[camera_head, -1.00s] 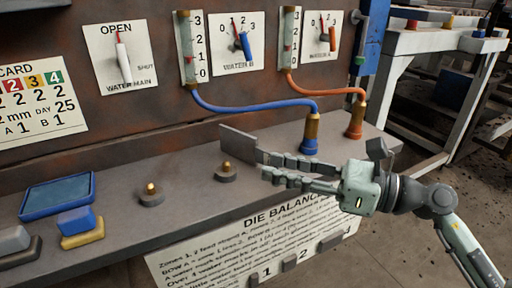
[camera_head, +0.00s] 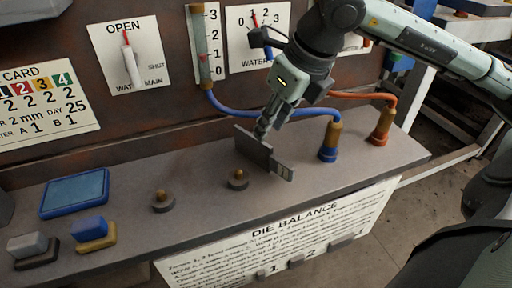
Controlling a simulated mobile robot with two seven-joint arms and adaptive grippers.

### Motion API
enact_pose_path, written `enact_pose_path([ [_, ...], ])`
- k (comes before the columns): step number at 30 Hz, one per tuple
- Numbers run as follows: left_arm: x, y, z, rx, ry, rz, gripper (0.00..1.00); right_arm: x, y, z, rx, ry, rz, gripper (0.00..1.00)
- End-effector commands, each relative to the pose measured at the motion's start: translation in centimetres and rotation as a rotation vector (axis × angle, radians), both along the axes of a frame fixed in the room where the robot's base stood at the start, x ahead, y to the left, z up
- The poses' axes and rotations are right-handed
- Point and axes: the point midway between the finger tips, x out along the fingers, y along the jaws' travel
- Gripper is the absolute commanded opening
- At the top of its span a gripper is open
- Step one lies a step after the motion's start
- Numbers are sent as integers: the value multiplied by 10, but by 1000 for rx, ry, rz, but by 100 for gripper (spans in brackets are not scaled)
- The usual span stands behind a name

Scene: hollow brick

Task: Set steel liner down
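The steel liner (camera_head: 253,148) is a thin dark grey plate. It is upright and slightly turned above the grey bench, right of the second brass-topped peg (camera_head: 238,178). A small lighter ribbed piece (camera_head: 284,172) shows at its lower right; I cannot tell whether it is part of the liner. My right gripper (camera_head: 263,130) comes down from above, its fingers close together at the liner's upper edge, and appears shut on it. The plate hides part of the fingertips. I cannot tell whether the liner's lower edge touches the bench. My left gripper is out of view.
Another peg (camera_head: 162,200) stands to the left. A blue tray (camera_head: 75,192) and small blocks (camera_head: 89,227) lie at the bench's left end. Blue (camera_head: 328,150) and orange (camera_head: 381,125) hose fittings stand close on the right. The panel with gauges rises behind. Bare bench lies between the pegs.

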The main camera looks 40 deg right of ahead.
Motion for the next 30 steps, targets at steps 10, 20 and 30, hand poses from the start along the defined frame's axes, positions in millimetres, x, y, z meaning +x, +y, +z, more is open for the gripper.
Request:
enact_pose_path([
  [10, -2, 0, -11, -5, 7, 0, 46, 16, 8, -44, 5, 4, 4, 31],
  [20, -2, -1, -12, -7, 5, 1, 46, 22, 9, -56, 4, 0, 4, 31],
  [30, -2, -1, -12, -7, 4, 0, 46, 22, 9, -56, 4, -1, 5, 0],
])
